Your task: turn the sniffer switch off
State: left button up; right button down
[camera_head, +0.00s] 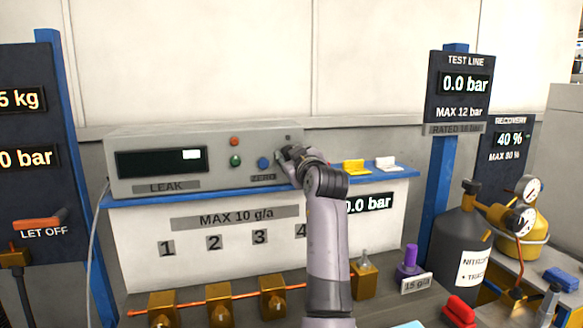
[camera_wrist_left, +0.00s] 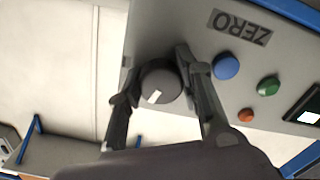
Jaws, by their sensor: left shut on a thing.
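The sniffer is a grey box (camera_head: 135,148) marked LEAK with a dark display, standing on the blue-edged shelf. Its switch is a round dark knob (camera_wrist_left: 160,88) with a white mark, seen in the left wrist view near the ZERO label. My left gripper (camera_head: 286,157) is at the right end of the box front. In the left wrist view its fingers (camera_wrist_left: 157,68) sit on either side of the knob, shut on it. In the head view my gripper hides most of the knob. My right gripper is not in view.
Beside the knob are a blue button (camera_wrist_left: 226,66), a green button (camera_wrist_left: 268,86) and an orange light (camera_wrist_left: 245,115). Yellow (camera_head: 353,166) and white (camera_head: 388,163) pieces lie on the shelf to the right. Brass valves (camera_head: 219,303) stand below. A dark cylinder (camera_head: 459,235) stands at right.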

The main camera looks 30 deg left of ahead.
pick_arm(q)
jog(key=shift+n+b, duration=0.75)
jog(key=shift+n, duration=0.85)
jog(key=o, duration=1.2)
